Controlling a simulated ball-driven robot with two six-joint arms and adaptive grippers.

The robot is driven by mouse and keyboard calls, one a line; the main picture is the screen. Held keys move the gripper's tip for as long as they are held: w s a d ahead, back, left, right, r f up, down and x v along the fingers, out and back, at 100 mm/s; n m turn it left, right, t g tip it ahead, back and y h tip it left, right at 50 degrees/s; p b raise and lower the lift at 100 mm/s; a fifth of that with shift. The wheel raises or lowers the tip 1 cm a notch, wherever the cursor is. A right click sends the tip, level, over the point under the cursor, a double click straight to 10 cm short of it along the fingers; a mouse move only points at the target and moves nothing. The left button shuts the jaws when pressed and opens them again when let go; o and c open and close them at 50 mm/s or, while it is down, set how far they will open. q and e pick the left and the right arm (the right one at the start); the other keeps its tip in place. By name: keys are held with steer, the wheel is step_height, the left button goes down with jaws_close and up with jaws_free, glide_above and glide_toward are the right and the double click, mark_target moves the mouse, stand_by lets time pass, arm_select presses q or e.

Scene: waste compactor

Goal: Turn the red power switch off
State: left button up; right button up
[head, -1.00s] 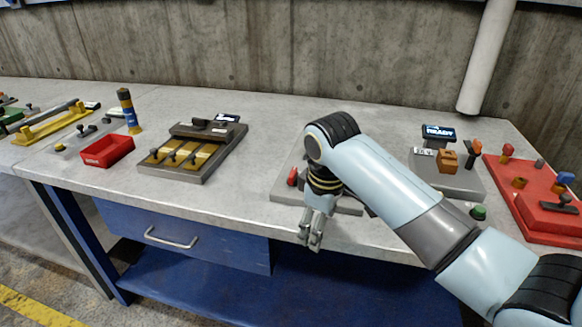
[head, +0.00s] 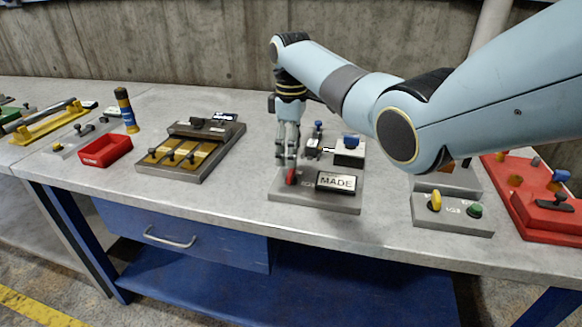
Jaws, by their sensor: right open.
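A small red switch (head: 291,177) sits at the front left of a grey panel (head: 310,203) near the middle of the bench, beside a plate reading "MADE" (head: 336,182). My right gripper (head: 286,162) is open and points down just above and behind the red switch. Its fingers partly overlap the switch in the head view, and I cannot tell whether they touch it. My left gripper is not in view.
Blue-topped parts (head: 351,142) stand at the panel's back. A grey box (head: 452,215) with yellow and green knobs and a red panel (head: 547,225) lie right. A red tray (head: 105,150) and a brass-plated unit (head: 176,158) are left. The bench front is clear.

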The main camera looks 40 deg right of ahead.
mark_target(291, 171)
step_height(291, 171, down, 5)
steer(key=shift+f+b, duration=0.2)
steer(key=shift+b, duration=0.15)
steer(key=c, duration=1.2)
